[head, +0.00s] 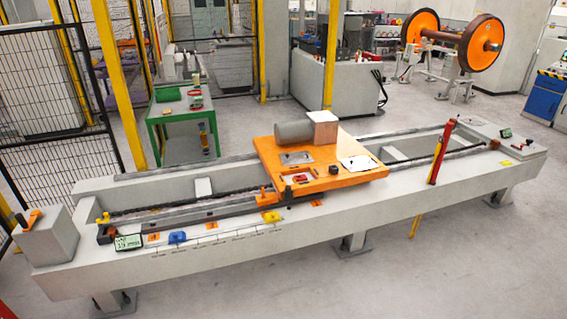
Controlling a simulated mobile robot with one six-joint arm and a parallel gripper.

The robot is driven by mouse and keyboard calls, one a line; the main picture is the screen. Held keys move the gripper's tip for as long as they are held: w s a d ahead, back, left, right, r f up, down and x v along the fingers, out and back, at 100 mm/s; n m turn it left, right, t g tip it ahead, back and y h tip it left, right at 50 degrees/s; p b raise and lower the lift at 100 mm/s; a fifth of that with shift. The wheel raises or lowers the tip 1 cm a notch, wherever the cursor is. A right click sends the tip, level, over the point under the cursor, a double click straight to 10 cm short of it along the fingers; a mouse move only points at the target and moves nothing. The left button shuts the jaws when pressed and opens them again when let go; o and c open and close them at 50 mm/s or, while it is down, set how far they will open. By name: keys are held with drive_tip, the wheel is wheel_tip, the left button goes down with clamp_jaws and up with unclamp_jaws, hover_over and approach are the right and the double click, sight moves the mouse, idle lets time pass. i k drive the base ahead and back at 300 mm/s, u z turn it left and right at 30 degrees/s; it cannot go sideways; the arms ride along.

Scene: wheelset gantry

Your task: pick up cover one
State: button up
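No part in the head view is clearly marked as cover one, so I cannot tell which it is. Small coloured pieces lie along the front ledge of the long grey gantry bed (330,228): a blue piece (178,237), a yellow piece (270,216) and flat orange pieces, one near the left end (152,238). An orange carriage (325,182) sits on the bed and bears a grey cylinder (292,133), a pale block (324,131) and a flat grey plate (297,158). My gripper is not in view.
A red post (440,155) stands up from the bed's right half. A small display (128,242) and a grey box (47,236) are at its left end. A green table (180,110), yellow posts and a wheelset (452,43) are behind. The front floor is clear.

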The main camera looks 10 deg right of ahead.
sight(288, 158)
drive_tip(key=z, duration=0.2)
drive_tip(key=i, duration=0.55)
drive_tip(key=z, duration=4.15)
drive_tip(key=i, duration=0.1)
drive_tip(key=u, duration=3)
drive_tip(key=i, duration=0.3)
drive_tip(key=z, duration=0.2)
